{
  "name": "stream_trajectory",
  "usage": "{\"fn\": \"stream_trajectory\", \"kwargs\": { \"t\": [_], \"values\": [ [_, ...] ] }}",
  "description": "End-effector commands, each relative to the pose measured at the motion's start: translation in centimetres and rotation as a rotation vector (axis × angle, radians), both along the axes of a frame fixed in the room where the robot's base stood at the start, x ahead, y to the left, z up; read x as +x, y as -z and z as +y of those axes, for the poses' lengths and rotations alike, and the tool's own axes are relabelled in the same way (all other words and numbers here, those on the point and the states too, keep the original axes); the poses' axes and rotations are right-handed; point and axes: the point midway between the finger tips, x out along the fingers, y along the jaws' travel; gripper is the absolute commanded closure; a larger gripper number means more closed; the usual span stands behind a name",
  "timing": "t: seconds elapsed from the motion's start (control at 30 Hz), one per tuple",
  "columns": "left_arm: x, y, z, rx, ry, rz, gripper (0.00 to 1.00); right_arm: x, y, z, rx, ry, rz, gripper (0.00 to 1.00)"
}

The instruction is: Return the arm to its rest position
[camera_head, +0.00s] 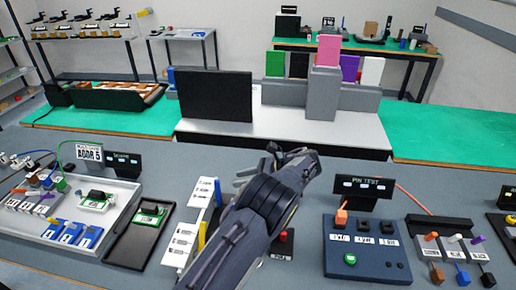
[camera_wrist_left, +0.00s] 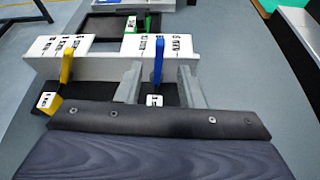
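My left arm reaches in from the bottom middle of the head view, and its dark wrist (camera_head: 275,200) hangs over the workbench. My left gripper (camera_head: 243,178) is partly hidden behind the wrist there. In the left wrist view its two grey fingers (camera_wrist_left: 160,88) stand apart with a gap between them. A blue upright lever (camera_wrist_left: 158,60) shows in that gap, with space visible on both sides of it. It also shows in the head view (camera_head: 217,190). I cannot tell how far it lies from the fingertips. My right gripper is not in view.
A white labelled panel (camera_head: 182,243) with a yellow lever (camera_head: 201,236) stands left of my wrist. A red button (camera_head: 283,237) is close to its right. The pin test station (camera_head: 365,268) is farther right. A grey platform with a black screen (camera_head: 214,95) stands behind.

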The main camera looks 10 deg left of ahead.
Motion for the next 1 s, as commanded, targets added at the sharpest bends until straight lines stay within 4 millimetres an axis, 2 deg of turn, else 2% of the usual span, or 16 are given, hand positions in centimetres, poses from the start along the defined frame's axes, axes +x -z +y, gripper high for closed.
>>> {"fn": "stream_trajectory", "kwargs": {
  "t": [0.17,0.27,0.37,0.5,0.67,0.83,1.0],
  "values": [
    [-0.3,-0.4,0.9,-0.03,-0.024,-0.014,0.65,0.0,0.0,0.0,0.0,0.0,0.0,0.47],
    [-1.1,-1.2,2.9,-0.108,-0.084,-0.052,0.65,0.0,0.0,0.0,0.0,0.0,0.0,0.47],
    [-2.7,-2.2,5.4,-0.228,-0.177,-0.113,0.65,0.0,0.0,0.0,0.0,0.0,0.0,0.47],
    [-5.8,-3.5,8.3,-0.409,-0.323,-0.219,0.65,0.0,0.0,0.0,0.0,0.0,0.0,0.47],
    [-9.9,-5.0,10.1,-0.604,-0.493,-0.348,0.65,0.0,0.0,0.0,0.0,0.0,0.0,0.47],
    [-14.5,-6.8,10.7,-0.795,-0.673,-0.492,0.65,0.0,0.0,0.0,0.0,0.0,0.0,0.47],
    [-19.3,-8.6,10.2,-0.967,-0.852,-0.636,0.65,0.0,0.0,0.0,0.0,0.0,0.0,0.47]
  ]
}}
